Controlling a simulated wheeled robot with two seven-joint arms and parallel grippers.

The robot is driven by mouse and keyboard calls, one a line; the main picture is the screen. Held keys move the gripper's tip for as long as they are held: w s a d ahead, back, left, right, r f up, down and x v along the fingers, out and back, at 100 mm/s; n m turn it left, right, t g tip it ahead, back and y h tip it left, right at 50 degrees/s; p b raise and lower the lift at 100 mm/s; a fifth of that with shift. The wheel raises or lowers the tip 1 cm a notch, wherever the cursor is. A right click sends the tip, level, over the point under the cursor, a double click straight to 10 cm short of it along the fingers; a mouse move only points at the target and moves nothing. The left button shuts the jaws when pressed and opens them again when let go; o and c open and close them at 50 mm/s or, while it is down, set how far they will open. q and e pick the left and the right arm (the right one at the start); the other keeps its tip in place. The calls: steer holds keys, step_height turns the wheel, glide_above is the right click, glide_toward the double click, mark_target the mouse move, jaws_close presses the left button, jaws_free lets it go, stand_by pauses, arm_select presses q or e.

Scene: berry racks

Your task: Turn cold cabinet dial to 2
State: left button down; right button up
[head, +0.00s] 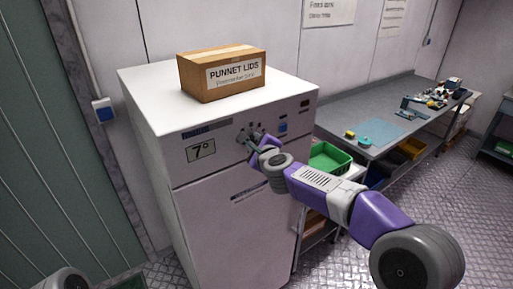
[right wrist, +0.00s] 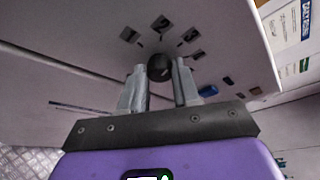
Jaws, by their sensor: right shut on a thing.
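The cold cabinet (head: 230,225) is a tall white unit with a display reading 7° (head: 201,149) on its front panel. Its dial (right wrist: 159,67) is a dark round knob with several small numbered labels around it; its exact pointing is too small to tell. My right gripper (head: 246,139) reaches the upper front panel and hides most of the dial in the head view. In the right wrist view its two grey fingers (right wrist: 159,80) are shut on the dial, one on each side. My left gripper is not in view.
A cardboard box marked PUNNET LIDS (head: 222,74) sits on the cabinet. A blue switch (head: 283,127) is right of the dial and also shows in the wrist view (right wrist: 208,90). A green crate (head: 329,158) and a grey workbench (head: 350,105) stand to the right.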

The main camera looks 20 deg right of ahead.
steer(key=n+b, duration=0.1)
steer(key=n+t+b, duration=0.1)
steer(key=shift+a+f+h+b, duration=0.1)
steer(key=shift+f+h+b, duration=0.2)
steer(key=shift+h+b, duration=0.1)
steer(key=shift+n+t+b, duration=0.3)
steer(key=shift+n+b, duration=0.5)
steer(key=shift+n, duration=0.2)
steer(key=o, duration=1.1)
steer(key=shift+c, duration=0.2)
steer(key=shift+s, duration=0.1)
steer(key=s, duration=0.7)
steer(key=shift+s+a+r+b, duration=0.15)
steer(key=shift+s+r+b, duration=0.1)
steer(key=shift+r+b, duration=0.15)
steer(key=shift+f, duration=0.1)
